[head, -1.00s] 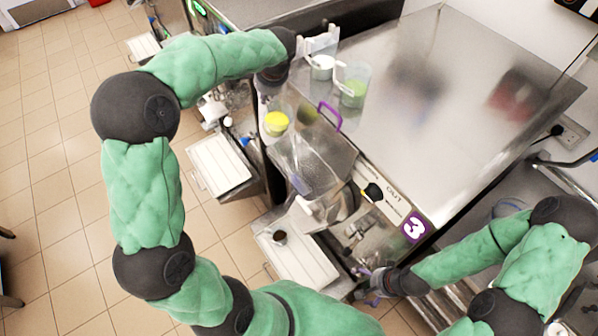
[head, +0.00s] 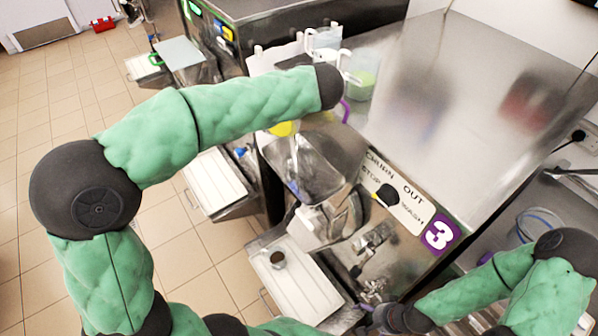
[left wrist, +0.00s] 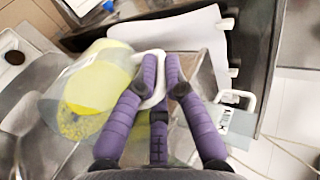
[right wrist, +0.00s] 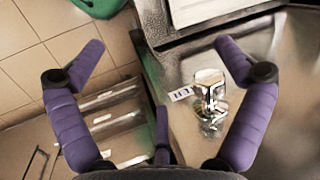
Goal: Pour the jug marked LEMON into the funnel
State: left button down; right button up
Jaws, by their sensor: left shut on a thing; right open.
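In the left wrist view my left gripper (left wrist: 163,68) is shut on the white handle of a clear jug with yellow contents (left wrist: 95,85). The jug's lettering is not readable. The funnel-like steel hopper (head: 325,178) is on the front of machine 3, just below and right of the jug. I cannot tell whether liquid is flowing. My right gripper (right wrist: 165,65) is open and empty, low by the machine's front; it also shows in the head view (head: 372,318).
A jug with green contents (head: 362,84) and a white-handled jug (head: 326,42) stand on the machine top behind my left arm. A MILK label (left wrist: 236,121) shows in the left wrist view. A white tray (head: 296,285) lies under the outlet. The steel top (head: 440,110) is largely clear.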

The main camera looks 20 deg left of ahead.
aim_at(286, 135)
pick_arm(q)
jog(key=shift+s+d+f+t+y+b, duration=0.15)
jog(key=shift+s+d+t+y+b, duration=0.55)
jog(key=shift+b, duration=0.8)
jog(key=shift+w, duration=0.1)
jog(key=shift+s+d+f+y+b, duration=0.2)
jog(key=shift+d+y+b, duration=0.15)
jog(key=shift+b, duration=0.4)
jog(key=shift+y, duration=0.25)
jog(key=shift+d+r, duration=0.1)
jog(key=shift+r, duration=0.05)
jog(key=shift+s+d+f+t+y+b, duration=0.2)
jog(key=shift+s+d+b, duration=0.15)
jog(key=shift+d+b, duration=0.35)
jog(key=shift+s+d+f+t+y+b, duration=0.15)
jog(key=shift+s+d+b, duration=0.25)
jog(key=shift+b, duration=0.45)
jog(key=shift+s+d+t+y+b, duration=0.2)
jog(key=shift+d+t+y+b, duration=0.15)
jog(key=shift+b, duration=0.65)
jog(key=shift+s+d+r+t+y+b, duration=0.2)
jog(key=shift+s+d+t+y+b, duration=0.4)
jog(key=shift+b, duration=0.7)
jog(key=shift+s+d+r+t+y+b, duration=0.25)
jog(key=shift+d+y+b, duration=0.5)
jog(key=shift+b, duration=0.5)
